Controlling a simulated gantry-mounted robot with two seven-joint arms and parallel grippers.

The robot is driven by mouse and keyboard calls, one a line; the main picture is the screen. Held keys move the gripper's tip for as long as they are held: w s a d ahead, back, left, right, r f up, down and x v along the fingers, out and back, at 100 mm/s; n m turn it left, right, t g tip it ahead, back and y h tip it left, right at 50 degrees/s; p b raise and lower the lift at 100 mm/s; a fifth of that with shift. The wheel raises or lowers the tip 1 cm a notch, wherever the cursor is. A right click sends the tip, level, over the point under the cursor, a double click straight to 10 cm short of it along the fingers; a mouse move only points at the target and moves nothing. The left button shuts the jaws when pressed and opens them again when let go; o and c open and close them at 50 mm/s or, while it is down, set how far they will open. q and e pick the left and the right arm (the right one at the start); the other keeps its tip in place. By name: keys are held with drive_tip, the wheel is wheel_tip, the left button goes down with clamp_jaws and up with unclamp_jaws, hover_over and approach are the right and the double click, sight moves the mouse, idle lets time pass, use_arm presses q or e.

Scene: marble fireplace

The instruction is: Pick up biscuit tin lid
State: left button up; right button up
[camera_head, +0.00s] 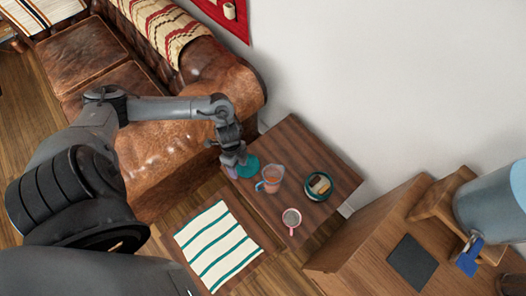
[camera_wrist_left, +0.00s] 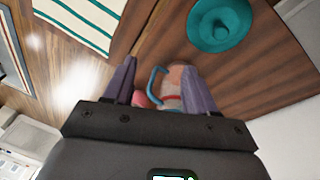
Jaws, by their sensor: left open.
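The biscuit tin lid is a round teal disc with a raised centre knob. In the head view the lid (camera_head: 248,168) lies on the wooden side table near its left corner, partly hidden by my left gripper (camera_head: 234,168). In the left wrist view the lid (camera_wrist_left: 213,37) lies flat at the top right, beyond the fingers and off to one side of them. My left gripper (camera_wrist_left: 158,80) is open there, with nothing held. The round teal tin (camera_head: 310,193) stands open at the right with biscuits in it. My right gripper is not in view.
A glass jug with a blue handle (camera_head: 271,180) stands between lid and tin; it shows behind the fingers in the wrist view. A pink mug (camera_head: 291,218) stands near the table's front. A striped cloth (camera_head: 215,245) lies lower left. A leather sofa (camera_head: 165,150) borders the left.

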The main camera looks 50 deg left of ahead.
use_arm(q)
drive_tip(key=shift+t+y, duration=0.6)
drive_tip(key=shift+y, duration=0.1)
drive_tip(key=w+a+f+b, duration=0.1)
drive_tip(key=w, duration=0.1)
drive_tip(key=w+a+f+b, duration=0.1)
drive_tip(key=a+b, duration=0.1)
drive_tip(key=w+a+f+b, duration=0.1)
drive_tip(key=w+a+b, duration=0.1)
drive_tip(key=shift+w+a+f, duration=0.25)
drive_tip(key=shift+w, duration=0.05)
drive_tip(key=f, duration=0.1)
drive_tip(key=f+b, duration=0.1)
drive_tip(key=f, duration=0.1)
drive_tip(key=f+b, duration=0.1)
drive_tip(key=shift+w+d+f, duration=0.15)
drive_tip(key=shift+d+f, duration=0.15)
drive_tip(key=shift+f, duration=0.1)
wheel_tip(320, 180, down, 4)
drive_tip(key=b, duration=0.2)
drive_tip(key=shift+w+r+b, duration=0.1)
drive_tip(key=shift+b, duration=0.2)
drive_tip(key=shift+f, duration=0.6)
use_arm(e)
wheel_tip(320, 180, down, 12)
use_arm(q)
drive_tip(key=shift+c, duration=0.4)
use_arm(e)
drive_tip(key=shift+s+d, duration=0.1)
